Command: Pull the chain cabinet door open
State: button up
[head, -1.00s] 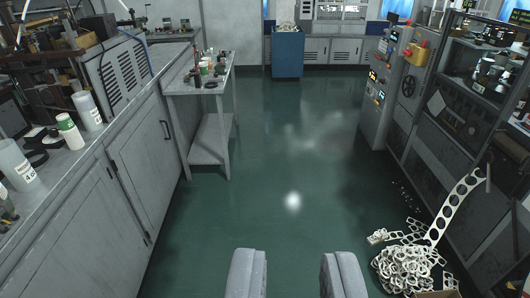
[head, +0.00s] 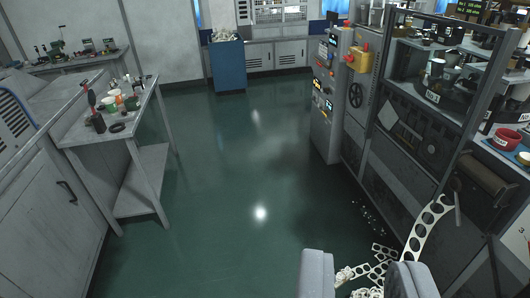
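I cannot tell which door is the chain cabinet door; no chain shows. A grey cabinet door (head: 50,215) with a dark handle (head: 67,192) is at the lower left and looks shut. Farther off, pale grey cabinets with louvred doors (head: 290,53) stand along the back wall and look shut. The machine cabinet (head: 400,150) on the right has dark front panels. My gripper (head: 364,262) shows at the bottom right, its two grey fingers apart with nothing between them. It is over the floor, apart from every door.
A punched metal strip (head: 428,228) hangs from the machine to a pile of scrap on the floor, partly hidden behind my fingers. A grey side table (head: 82,130) with bottles stands left. A blue bin (head: 228,66) stands at the back. The middle green floor (head: 215,180) is clear.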

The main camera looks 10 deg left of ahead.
aim_at(49, 243)
jog(key=u, duration=0.55)
jog(key=i, duration=1.25)
jog(key=u, duration=1.25)
jog(key=i, duration=1.75)
jog(key=u, duration=0.2)
